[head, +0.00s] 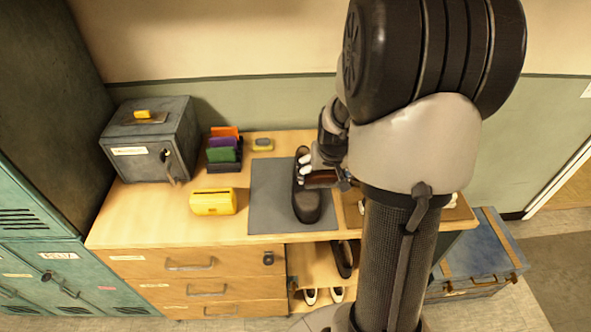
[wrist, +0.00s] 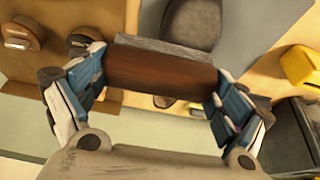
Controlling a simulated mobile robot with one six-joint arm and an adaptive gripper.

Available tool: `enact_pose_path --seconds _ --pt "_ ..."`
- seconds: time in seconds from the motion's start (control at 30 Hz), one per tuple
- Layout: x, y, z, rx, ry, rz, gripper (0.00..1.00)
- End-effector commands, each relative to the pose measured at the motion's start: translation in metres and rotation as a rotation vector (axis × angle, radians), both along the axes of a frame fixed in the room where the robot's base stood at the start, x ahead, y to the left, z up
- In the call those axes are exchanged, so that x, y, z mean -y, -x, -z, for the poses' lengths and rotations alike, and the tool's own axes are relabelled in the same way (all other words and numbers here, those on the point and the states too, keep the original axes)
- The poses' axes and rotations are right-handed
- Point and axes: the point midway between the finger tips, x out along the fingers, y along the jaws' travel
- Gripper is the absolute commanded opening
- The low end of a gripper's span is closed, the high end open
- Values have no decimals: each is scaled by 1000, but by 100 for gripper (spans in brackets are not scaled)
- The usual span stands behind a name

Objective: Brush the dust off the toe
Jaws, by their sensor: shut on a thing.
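A dark shoe (head: 307,207) lies on the grey mat (head: 267,213) on the wooden bench, its rounded toe towards the front edge. In the wrist view part of the shoe (wrist: 191,22) shows at the top, beyond the brush. My gripper (head: 314,173) is over the right side of the shoe, partly hidden by my arm. It is shut on a brush with a brown wooden back (wrist: 160,76) and a grey bristle edge. In the head view the brush (head: 320,180) is beside the shoe's middle; I cannot tell if it touches.
A yellow box (head: 213,202), a holder of coloured items (head: 222,155) and a grey lockbox (head: 150,150) stand left of the mat. A small yellow tin (head: 262,144) is behind. Other brushes (wrist: 22,35) lie on the opposite side. More shoes (head: 343,258) sit on the shelf below.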

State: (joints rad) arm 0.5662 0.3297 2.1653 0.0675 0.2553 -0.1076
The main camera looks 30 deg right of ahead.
Motion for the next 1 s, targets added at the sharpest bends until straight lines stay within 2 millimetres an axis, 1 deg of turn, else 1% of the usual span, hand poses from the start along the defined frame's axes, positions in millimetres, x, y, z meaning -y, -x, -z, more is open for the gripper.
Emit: enact_pose_path --seconds 0.03,0.23,1.0 --pt "0 -1 -8 1 1 -1 65" --pt "1 -5 -21 2 1 -3 65" --pt "1 -5 -21 1 1 -3 65"
